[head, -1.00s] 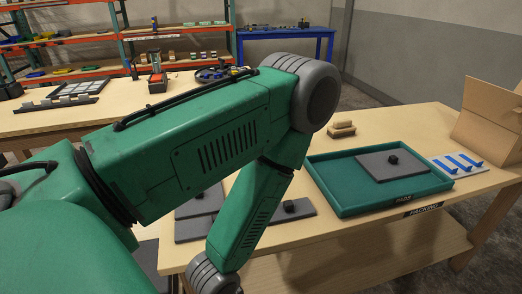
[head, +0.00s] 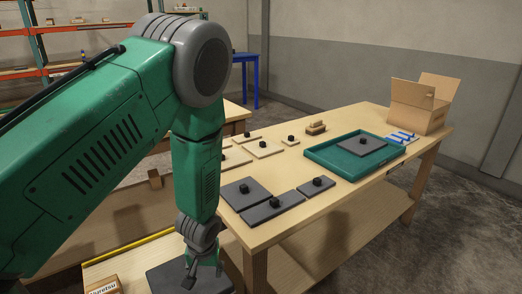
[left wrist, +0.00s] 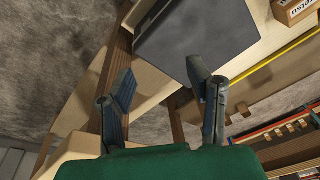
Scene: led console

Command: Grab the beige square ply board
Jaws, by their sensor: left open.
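Several beige boards with black knobs lie on the far left part of the packing table. The largest that shows whole looks roughly square, a beige ply board (head: 268,152). A smaller beige board (head: 291,143) lies to its right, and another (head: 235,158) is partly hidden behind my left arm. My right gripper is not in view.
Dark grey boards (head: 247,194) with knobs lie along the table's near edge. A green tray (head: 325,160) holds another grey board. A cardboard box (head: 412,110) stands at the far right. A dark panel (left wrist: 195,30) on a lower surface is near my left gripper.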

